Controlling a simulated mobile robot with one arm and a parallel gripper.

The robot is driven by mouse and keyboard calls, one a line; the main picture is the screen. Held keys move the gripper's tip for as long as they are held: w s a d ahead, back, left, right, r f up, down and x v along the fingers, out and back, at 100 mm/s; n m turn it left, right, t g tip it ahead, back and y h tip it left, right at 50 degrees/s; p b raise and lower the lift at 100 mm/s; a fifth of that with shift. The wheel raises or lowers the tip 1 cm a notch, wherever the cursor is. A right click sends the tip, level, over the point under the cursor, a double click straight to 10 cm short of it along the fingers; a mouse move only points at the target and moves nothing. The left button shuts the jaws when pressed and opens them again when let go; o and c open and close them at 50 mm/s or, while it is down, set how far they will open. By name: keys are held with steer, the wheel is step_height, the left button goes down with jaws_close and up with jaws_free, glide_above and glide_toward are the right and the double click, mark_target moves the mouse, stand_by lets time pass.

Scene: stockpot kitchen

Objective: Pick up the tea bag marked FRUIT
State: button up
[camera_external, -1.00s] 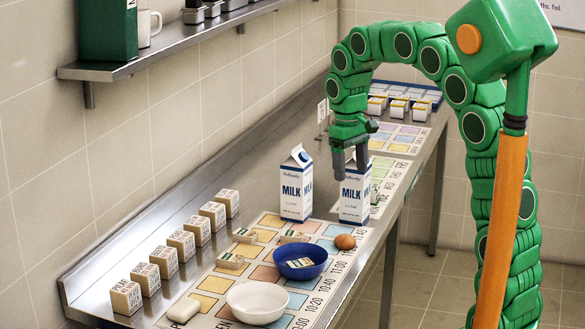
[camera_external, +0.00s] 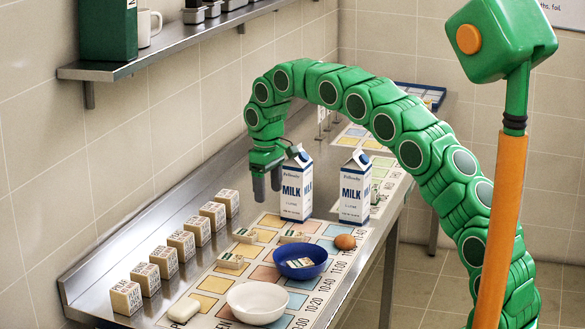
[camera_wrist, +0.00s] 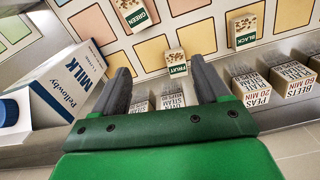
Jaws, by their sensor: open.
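The tea bag marked FRUIT (camera_wrist: 177,62) lies on the printed mat, just beyond my fingertips in the wrist view. In the external view it appears to be the small packet (camera_external: 245,235) on the wall side of the mat. The tag marked GREEN (camera_wrist: 135,14) is up and left of it, and the one marked BLACK (camera_wrist: 244,32) is to its right. My gripper (camera_wrist: 163,78) is open, with nothing between its fingers. In the external view my gripper (camera_external: 268,190) hangs fingers down, above and behind the FRUIT packet, left of the nearer milk carton.
Two milk cartons (camera_external: 296,190) (camera_external: 355,192) stand right of my gripper. Several lettered boxes (camera_external: 181,245) line the wall side. A blue bowl (camera_external: 301,250) holding a packet, a white bowl (camera_external: 258,301), and an egg (camera_external: 345,242) are on the mat. A shelf (camera_external: 180,50) hangs above.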

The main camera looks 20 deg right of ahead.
steer(key=n, duration=0.1)
glide_above(245, 232)
steer(key=f, duration=0.5)
steer(key=shift+s, duration=0.2)
steer(key=shift+w+f, duration=0.1)
steer(key=shift+f, duration=3.75)
steer(key=c, duration=1.1)
steer(key=shift+r, duration=0.15)
